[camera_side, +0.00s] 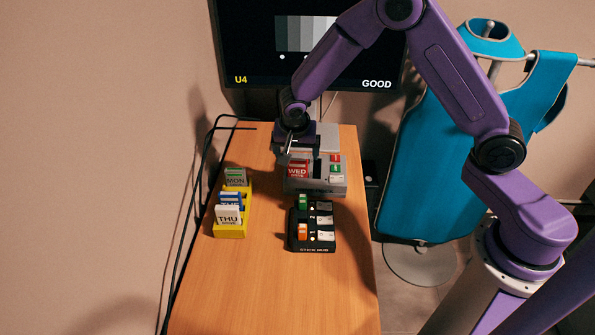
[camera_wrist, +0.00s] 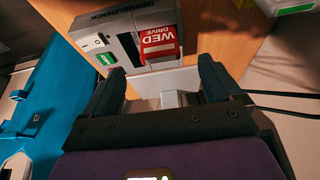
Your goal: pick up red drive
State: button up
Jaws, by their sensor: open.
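The red drive (camera_side: 298,170), marked WED, sits upright in the grey dock (camera_side: 316,186) on the table. In the wrist view the red drive (camera_wrist: 158,44) shows its label upside down, in the right part of the grey dock (camera_wrist: 97,25). My gripper (camera_side: 291,146) is above and behind the dock in the side view. In the wrist view my gripper (camera_wrist: 160,82) has its two dark fingers spread apart, with nothing held between them. The fingertips are close to the dock's edge, and the red drive lies just beyond the gap. I cannot tell the exact height between them.
A yellow rack (camera_side: 231,229) with several drives, including a white THU drive (camera_side: 228,215), stands at the left. A black stick hub (camera_side: 312,240) is in front of the dock. A monitor (camera_side: 310,55) stands behind. The front of the wooden table (camera_side: 270,295) is clear.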

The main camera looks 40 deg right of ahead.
aim_at(297, 161)
jog(key=shift+x, duration=4.05)
jog(key=c, duration=1.1)
jog(key=shift+c, duration=0.2)
jog(key=shift+r, duration=0.1)
